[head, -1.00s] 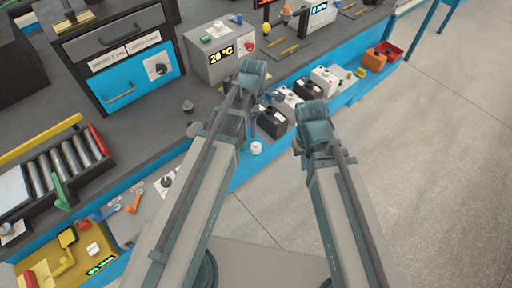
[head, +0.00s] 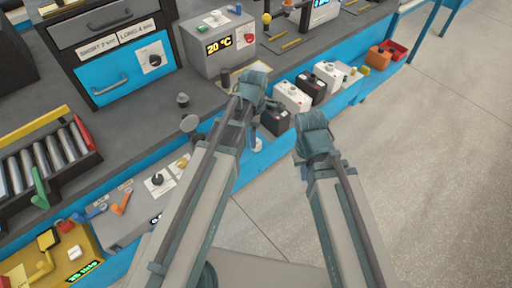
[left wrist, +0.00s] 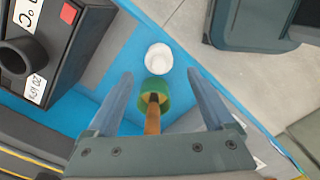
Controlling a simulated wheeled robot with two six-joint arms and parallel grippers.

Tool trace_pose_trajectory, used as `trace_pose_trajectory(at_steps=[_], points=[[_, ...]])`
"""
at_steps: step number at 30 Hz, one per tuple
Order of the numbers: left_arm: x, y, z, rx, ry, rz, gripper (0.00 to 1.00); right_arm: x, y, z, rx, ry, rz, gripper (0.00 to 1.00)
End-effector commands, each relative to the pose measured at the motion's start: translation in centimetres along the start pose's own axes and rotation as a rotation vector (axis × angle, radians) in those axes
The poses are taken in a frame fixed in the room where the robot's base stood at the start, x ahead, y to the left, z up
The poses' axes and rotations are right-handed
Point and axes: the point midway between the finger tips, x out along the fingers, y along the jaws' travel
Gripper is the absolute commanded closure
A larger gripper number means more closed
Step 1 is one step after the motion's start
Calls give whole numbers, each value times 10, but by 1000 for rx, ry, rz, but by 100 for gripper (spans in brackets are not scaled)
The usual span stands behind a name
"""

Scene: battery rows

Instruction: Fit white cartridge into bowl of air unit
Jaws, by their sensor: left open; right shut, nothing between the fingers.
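A white round cartridge (left wrist: 158,58) lies on the blue edge strip, just beyond my left fingertips in the left wrist view. In the head view the white cartridge (head: 256,145) shows only partly beside my left gripper. My left gripper (left wrist: 160,78) is open. A green ring with an orange-brown stem (left wrist: 153,95) lies between its fingers in that view; I cannot tell whether they touch it. My right gripper (head: 312,125) is shut and empty, over the floor to the right of the bench. I cannot make out the air unit's bowl for certain.
A dark box (left wrist: 45,55) with a round black opening and white labels stands left of my left fingers. Several black and white battery boxes (head: 328,73) line the bench edge. A grey 20 °C unit (head: 216,60) and a drawer cabinet (head: 110,60) stand behind. Floor at right is clear.

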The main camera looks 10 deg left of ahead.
Motion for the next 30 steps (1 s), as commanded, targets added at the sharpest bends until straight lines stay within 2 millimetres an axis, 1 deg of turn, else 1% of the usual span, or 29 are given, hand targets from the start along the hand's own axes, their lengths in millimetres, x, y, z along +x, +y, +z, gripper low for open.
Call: trace_pose_trajectory(at_steps=[5,12,16,19,25,26,30], points=[[7,0,1,0,0,0,13,7,-1,0,0,0,0,100],[36,1,6,1,0,0,13,36,-3,-2,0,0,0,100],[50,1,6,0,0,0,13,50,-5,-3,-1,0,0,100],[53,1,6,0,0,0,13,53,-5,-3,-1,0,0,100],[51,1,6,0,0,0,13,51,-5,-3,-1,0,0,100],[51,1,6,0,0,0,15,51,-5,-3,-1,0,0,100],[51,1,6,0,0,0,40,51,-5,-3,-1,0,0,100]])
